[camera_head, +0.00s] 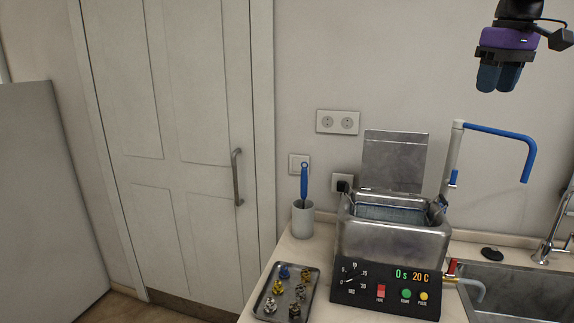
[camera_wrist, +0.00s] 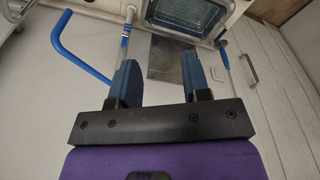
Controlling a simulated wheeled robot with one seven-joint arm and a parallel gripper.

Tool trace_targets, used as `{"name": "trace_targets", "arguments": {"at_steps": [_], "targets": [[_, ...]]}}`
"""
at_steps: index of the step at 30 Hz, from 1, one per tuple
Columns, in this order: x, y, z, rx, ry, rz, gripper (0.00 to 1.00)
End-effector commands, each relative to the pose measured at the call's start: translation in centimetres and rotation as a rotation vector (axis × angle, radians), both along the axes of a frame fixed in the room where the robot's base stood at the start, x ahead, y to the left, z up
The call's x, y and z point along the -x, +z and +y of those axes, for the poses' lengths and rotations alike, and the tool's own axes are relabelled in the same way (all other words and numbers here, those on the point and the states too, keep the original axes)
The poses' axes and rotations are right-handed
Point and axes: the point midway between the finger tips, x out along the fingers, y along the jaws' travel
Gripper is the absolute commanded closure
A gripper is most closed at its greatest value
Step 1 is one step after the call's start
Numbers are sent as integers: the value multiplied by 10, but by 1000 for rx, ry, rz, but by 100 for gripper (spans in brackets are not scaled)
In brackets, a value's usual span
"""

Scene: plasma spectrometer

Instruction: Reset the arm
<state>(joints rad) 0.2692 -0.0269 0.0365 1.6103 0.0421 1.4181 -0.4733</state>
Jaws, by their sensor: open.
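My gripper (camera_head: 498,78) hangs at the upper right of the head view, high above the counter and the sink, in front of the wall. It has a purple body and two dark blue fingers pointing down. In the wrist view my gripper (camera_wrist: 162,80) shows its two fingers apart with nothing between them. It touches nothing in either view.
A metal bath device (camera_head: 392,240) with a raised lid stands on the counter (camera_head: 325,260). A tap with a blue spout (camera_head: 500,135) rises below my gripper. A sink (camera_head: 525,290) is at right. A tray (camera_head: 262,305) holds several small parts beside a cup (camera_head: 303,222).

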Motion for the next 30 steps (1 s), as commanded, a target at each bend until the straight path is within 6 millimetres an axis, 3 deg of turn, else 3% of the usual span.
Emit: {"name": "trace_targets", "arguments": {"at_steps": [3,11,21,30], "targets": [[35,-7,23,7,-27,-39,57],[107,-37,59,7,-94,-124,57],[200,-102,90,-24,-175,-236,57],[251,-154,101,-60,-222,-304,57]]}}
